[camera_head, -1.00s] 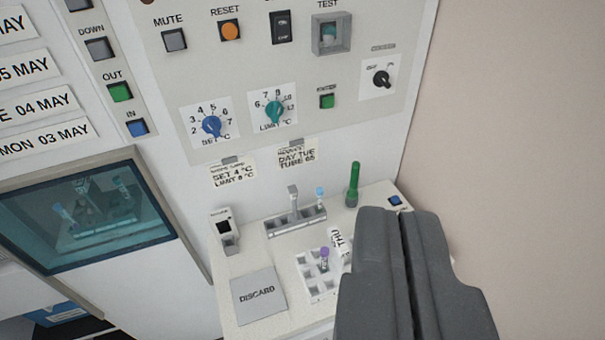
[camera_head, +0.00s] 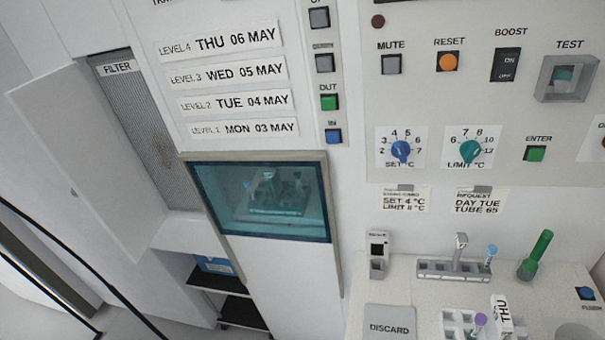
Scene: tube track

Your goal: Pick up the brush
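I cannot make out a brush for certain in this view. A green upright rod-like thing (camera_head: 536,252) stands tilted on the white counter at the right; I cannot tell whether it is a brush handle or a tube. My gripper is not in view now, so its fingers and anything between them are hidden.
An open door (camera_head: 85,155) stands beside the stained FILTER panel (camera_head: 150,135) at the left. A dark glass window (camera_head: 262,200) is in the middle. The counter holds a grey rack (camera_head: 455,270), a DISCARD plate (camera_head: 390,320) and a white tube rack (camera_head: 455,322). A blue box (camera_head: 215,265) sits on low shelves.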

